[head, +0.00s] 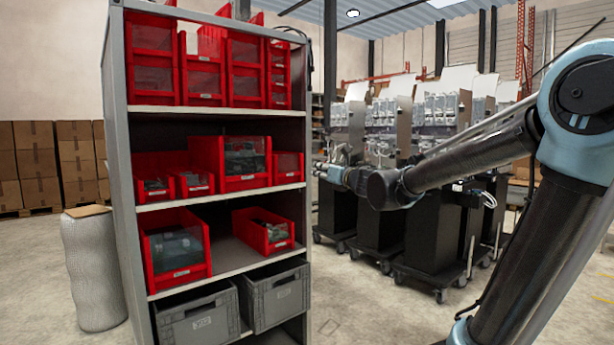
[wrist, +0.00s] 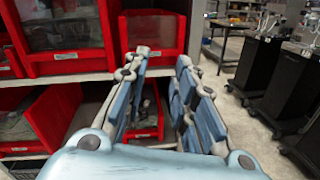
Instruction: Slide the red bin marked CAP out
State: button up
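Several red bins with pale front labels stand on the shelf rack. I cannot read CAP on any of them, so I cannot tell which bin is so marked. On the lower red shelf are a large bin (head: 180,273) at left and a lower bin (head: 280,245) at right. The right one also shows in the wrist view (wrist: 148,134), beyond and partly behind my fingers. My gripper (wrist: 160,62) is open and empty, its fingers apart and pointing toward the rack. In the head view my gripper (head: 322,168) is just right of the rack, at middle-shelf height.
The middle shelf (head: 220,195) holds several red bins, among them a large windowed one (head: 244,182) and a small one (head: 288,176). More red bins fill the top. Grey crates (head: 198,322) stand below. Black wheeled carts (head: 435,235) stand to the right. Open floor lies in front.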

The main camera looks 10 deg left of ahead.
aim_at(277, 167)
jog(key=a+n, duration=0.1)
jog(key=s+a+n+g+y, duration=0.1)
jog(key=a+n, duration=0.1)
jog(key=a+n+g, duration=0.1)
jog(key=a, duration=0.1)
jog(key=shift+s+f+y, duration=0.25)
jog(key=shift+s+y, duration=0.15)
jog(key=shift+w+a, duration=0.1)
jog(key=x, duration=1.7)
jog(key=shift+a, duration=0.1)
grip_shut()
